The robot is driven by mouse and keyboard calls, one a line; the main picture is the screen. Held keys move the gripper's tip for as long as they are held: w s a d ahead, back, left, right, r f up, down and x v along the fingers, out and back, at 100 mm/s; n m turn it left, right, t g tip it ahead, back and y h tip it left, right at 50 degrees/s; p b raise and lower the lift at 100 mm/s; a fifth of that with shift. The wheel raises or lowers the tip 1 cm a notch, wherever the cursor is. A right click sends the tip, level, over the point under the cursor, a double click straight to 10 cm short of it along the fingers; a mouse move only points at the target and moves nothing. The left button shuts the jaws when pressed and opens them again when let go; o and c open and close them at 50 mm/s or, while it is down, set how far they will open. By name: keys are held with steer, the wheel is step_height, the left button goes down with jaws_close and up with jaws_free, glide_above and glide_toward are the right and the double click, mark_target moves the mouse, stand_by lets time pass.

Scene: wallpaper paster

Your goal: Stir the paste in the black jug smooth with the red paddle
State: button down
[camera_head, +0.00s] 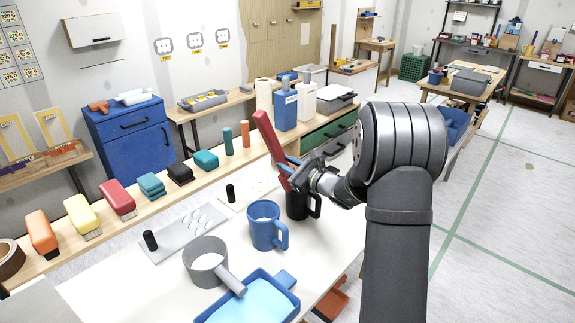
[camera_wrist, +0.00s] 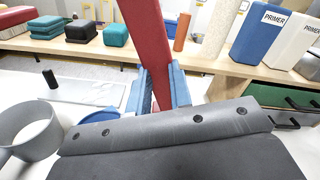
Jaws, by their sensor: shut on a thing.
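The red paddle (camera_head: 268,137) is held in my gripper (camera_head: 287,163), with its long red end slanting up and to the left. In the wrist view the red paddle (camera_wrist: 147,35) rises between the blue fingers of my gripper (camera_wrist: 160,82), which are shut on it. The black jug (camera_head: 297,206) stands on the white table just below my gripper, partly covered by it. The paste inside the jug is hidden. I cannot tell whether the paddle's lower end is in the jug.
A blue jug (camera_head: 264,228) stands left of the black jug. A grey pot (camera_head: 203,264) with a handle, and a blue tray (camera_head: 292,303) of light blue liquid, are nearer. A grey plate (camera_head: 180,236) lies further left. Brushes and blocks line the wooden shelf (camera_head: 150,211) behind.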

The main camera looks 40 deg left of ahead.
steer(key=shift+s+r, duration=0.85)
steer(key=shift+r, duration=1.1)
steer(key=shift+s+r, duration=0.85)
steer(key=shift+r, duration=1.15)
steer(key=shift+s+r, duration=0.85)
steer(key=shift+r, duration=1.1)
step_height(320, 180, up, 5)
glide_above(271, 133)
steer(key=d, duration=0.2)
steer(key=shift+a, duration=0.25)
